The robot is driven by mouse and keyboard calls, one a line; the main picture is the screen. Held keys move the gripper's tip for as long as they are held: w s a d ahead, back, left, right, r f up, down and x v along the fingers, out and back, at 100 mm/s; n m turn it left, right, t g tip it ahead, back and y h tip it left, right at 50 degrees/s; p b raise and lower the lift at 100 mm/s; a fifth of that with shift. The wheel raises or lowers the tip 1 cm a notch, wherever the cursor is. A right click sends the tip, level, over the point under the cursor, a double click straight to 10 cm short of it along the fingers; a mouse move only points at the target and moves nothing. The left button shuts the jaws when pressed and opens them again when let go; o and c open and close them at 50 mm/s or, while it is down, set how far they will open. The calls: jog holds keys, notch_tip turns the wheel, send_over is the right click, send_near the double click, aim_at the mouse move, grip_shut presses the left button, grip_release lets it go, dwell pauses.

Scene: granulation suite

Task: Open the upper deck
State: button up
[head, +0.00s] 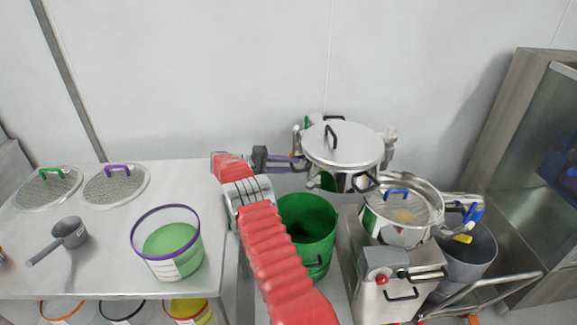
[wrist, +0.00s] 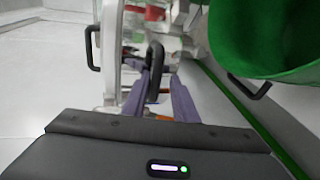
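The upper deck (head: 342,145) is a round metal unit with a pale lid and a black handle on top, at the back centre in the head view. Its pale lid edge (wrist: 110,60) shows at left in the wrist view. My gripper (head: 297,161) is at its left side, with purple fingers pointing toward it. In the wrist view my fingers (wrist: 157,78) are apart, with a black loop handle (wrist: 155,58) between their tips. I see gaps beside the handle, so the fingers do not appear closed on it. The handle is hidden in the head view.
A green bucket (head: 308,235) stands below the deck. An open sieve pan (head: 402,222) with a blue-handled mesh is at front right, above a metal control box (head: 385,285). The left table (head: 100,245) holds mesh lids, a scoop and a tub of green powder (head: 167,245).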

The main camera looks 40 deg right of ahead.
jog(key=shift+o, duration=0.3)
jog(key=shift+s+d+r, duration=0.1)
jog(key=shift+d+r, duration=0.05)
jog(key=shift+d, duration=0.05)
jog(key=shift+a, duration=0.1)
jog(key=v, duration=1.2)
dwell(0.4)
